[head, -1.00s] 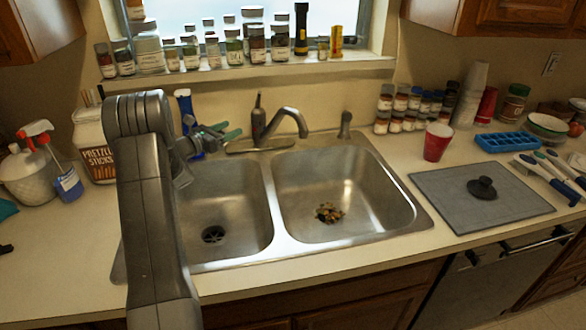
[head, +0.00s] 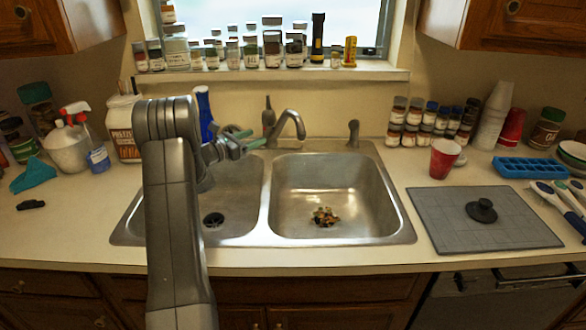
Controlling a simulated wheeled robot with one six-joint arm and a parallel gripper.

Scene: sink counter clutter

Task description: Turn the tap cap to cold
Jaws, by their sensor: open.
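The tap (head: 290,124) stands behind the double sink, with a curved metal spout over the divider. Its dark upright cap or lever (head: 268,115) rises at the left of the spout base. My gripper (head: 252,139) is open and empty, just left of and in front of the tap, with two green-tipped fingers pointing right. In this view the upper fingertip lies close to the tap base; I cannot tell whether it touches. My arm hides part of the left basin (head: 235,190).
The right basin (head: 350,190) holds food scraps (head: 325,216). A blue bottle (head: 204,112) stands behind my wrist. A sprayer (head: 353,132) stands right of the tap. Jars (head: 270,48) line the sill. A red cup (head: 443,158) and grey mat (head: 480,218) are at right.

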